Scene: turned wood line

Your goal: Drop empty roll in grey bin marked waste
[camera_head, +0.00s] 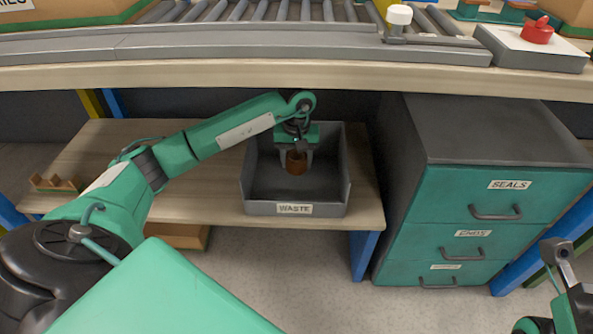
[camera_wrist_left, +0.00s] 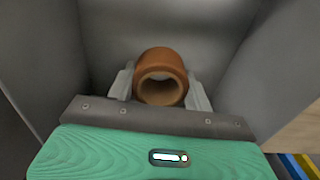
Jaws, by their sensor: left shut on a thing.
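The empty roll (camera_head: 296,161) is a short brown tube with an open hollow end. It also shows in the left wrist view (camera_wrist_left: 160,63), with its opening facing the camera. My left gripper (camera_head: 296,155) is shut on it, one finger on each side. It holds the roll inside the walls of the grey bin (camera_head: 347,178), which has a white WASTE label (camera_head: 294,209) on its front. I cannot tell whether the roll touches the bin floor. My right gripper (camera_head: 557,251) is at the lower right edge, partly cut off, away from the bin.
The bin stands on a wooden shelf (camera_head: 215,190) under a worktop (camera_head: 200,75) with rollers. A drawer cabinet (camera_head: 475,190) marked SEALS stands to the right. A small wooden rack (camera_head: 55,184) sits at the shelf's left. The shelf left of the bin is mostly clear.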

